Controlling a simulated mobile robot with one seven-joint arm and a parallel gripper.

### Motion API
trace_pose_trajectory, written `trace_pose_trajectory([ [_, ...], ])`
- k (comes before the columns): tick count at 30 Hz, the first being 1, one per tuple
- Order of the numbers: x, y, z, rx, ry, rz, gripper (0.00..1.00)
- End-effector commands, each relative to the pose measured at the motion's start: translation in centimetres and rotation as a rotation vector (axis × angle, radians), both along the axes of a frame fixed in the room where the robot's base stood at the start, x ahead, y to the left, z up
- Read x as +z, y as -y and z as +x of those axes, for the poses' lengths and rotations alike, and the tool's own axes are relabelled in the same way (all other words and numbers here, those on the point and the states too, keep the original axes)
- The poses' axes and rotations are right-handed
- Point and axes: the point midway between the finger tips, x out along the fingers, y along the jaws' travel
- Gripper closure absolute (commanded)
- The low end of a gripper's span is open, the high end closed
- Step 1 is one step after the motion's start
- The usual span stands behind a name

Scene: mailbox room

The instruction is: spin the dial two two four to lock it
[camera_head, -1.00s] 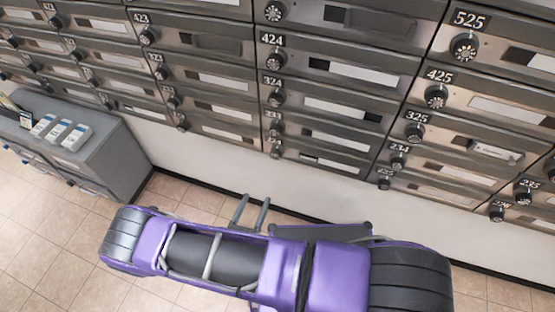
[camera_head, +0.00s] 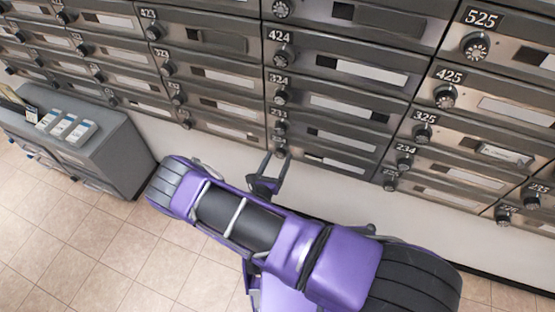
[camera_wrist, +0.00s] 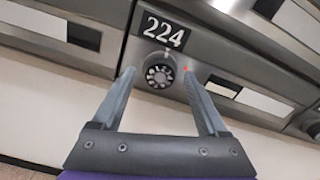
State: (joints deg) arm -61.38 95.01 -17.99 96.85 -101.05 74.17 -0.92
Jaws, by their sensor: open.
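The dial of mailbox 224 (camera_wrist: 159,75) is a round dark knob with a pale centre, below the number plate 224 (camera_wrist: 163,31) in the wrist view. My gripper (camera_wrist: 157,73) is open, with its two fingers apart on either side of the dial in that view. I cannot tell whether the fingers reach it in depth; no contact shows. In the head view my gripper (camera_head: 273,160) is at the bottom row of the column under 424, and the dial there is partly hidden by the fingers.
Mailboxes with similar dials surround it, such as 324 (camera_head: 279,82) above and 234 (camera_head: 404,163) to the right. A grey cabinet (camera_head: 120,150) with small boxes on top (camera_head: 80,132) stands at the left. The tiled floor (camera_head: 90,240) is clear in front.

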Motion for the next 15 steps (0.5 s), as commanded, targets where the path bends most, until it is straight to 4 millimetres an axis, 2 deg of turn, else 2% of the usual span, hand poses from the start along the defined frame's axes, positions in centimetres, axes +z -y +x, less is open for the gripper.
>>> trace_pose_trajectory([
  [7, 0.01, 0.02, 0.08, 0.000, 0.000, 0.000, 0.23],
  [15, 0.02, 0.01, 0.06, 0.000, 0.000, 0.000, 0.72],
])
